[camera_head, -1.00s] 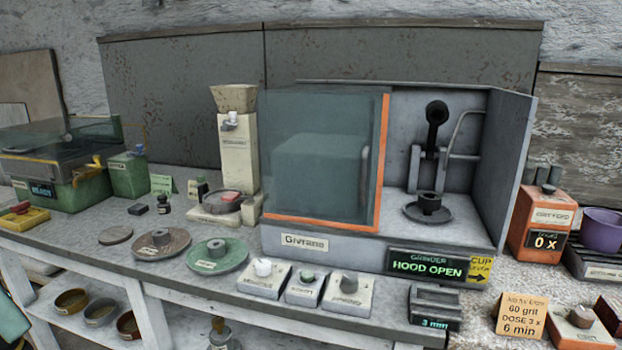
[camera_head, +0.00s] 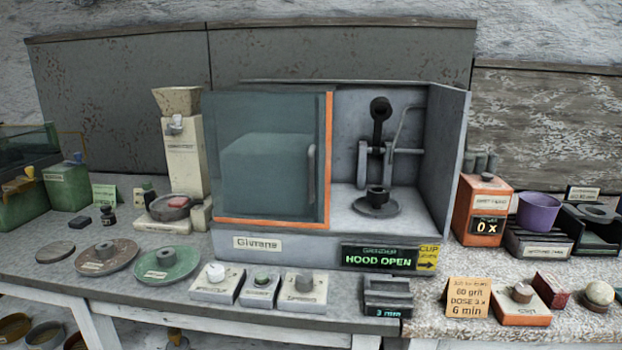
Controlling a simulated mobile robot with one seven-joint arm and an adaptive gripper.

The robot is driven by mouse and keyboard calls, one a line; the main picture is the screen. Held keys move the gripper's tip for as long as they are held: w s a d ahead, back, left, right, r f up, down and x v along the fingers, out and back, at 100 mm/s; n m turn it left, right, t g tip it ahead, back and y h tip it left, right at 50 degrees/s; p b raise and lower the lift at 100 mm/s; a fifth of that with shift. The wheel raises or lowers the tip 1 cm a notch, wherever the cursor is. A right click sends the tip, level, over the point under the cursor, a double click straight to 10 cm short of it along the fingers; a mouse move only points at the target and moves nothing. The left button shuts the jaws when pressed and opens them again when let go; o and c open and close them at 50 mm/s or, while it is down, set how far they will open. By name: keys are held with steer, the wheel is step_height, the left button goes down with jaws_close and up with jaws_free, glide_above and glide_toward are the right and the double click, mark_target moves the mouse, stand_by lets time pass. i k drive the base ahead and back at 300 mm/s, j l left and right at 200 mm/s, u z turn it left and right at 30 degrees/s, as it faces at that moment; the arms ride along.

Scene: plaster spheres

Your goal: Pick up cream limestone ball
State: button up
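A cream-coloured ball (camera_head: 599,292) sits on a small reddish-brown stand near the right edge of the head view, at the front of the bench. It looks like the cream limestone ball, but no label on it is readable. My gripper is not in view, so its state and its distance from the ball do not show.
The grinder (camera_head: 270,240) stands centre with its hood open. Left of the ball are an orange block with a knob (camera_head: 522,300), a dark red block (camera_head: 549,290) and an instruction card (camera_head: 467,297). A purple bowl (camera_head: 538,212) stands behind. Green and brown discs lie left.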

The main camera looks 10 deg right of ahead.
mark_target(599, 293)
steer(key=z, duration=1.65)
